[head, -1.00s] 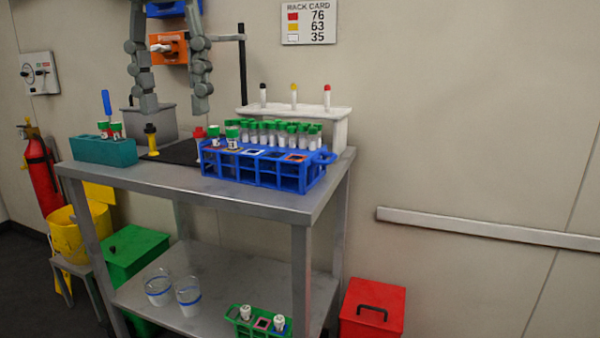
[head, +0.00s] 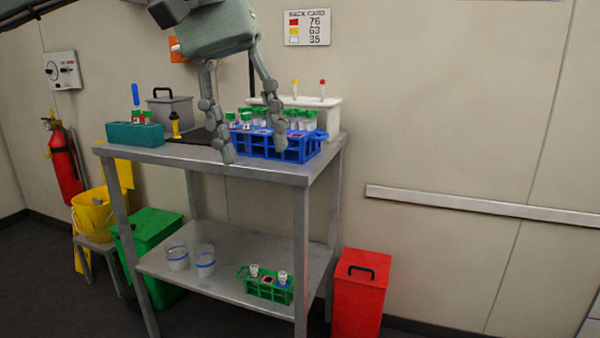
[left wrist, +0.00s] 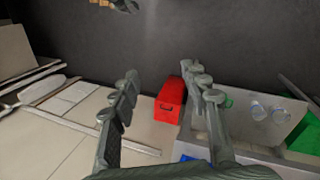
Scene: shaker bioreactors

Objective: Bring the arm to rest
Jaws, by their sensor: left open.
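My left gripper (head: 255,153) hangs in front of the blue rack (head: 291,153) on the steel cart, fingers spread with nothing between them. It hides part of the rack. In the left wrist view, the two fingers of the gripper (left wrist: 160,82) stand wide apart and empty, with the floor and the red bin (left wrist: 171,100) beyond them. The blue rack holds several green-capped tubes.
The cart top (head: 165,153) also carries a teal rack (head: 134,134), a grey box (head: 170,111) and a white stand (head: 331,115). A green rack (head: 264,286) and two beakers are on the lower shelf. Floor right of the red bin (head: 360,292) looks clear.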

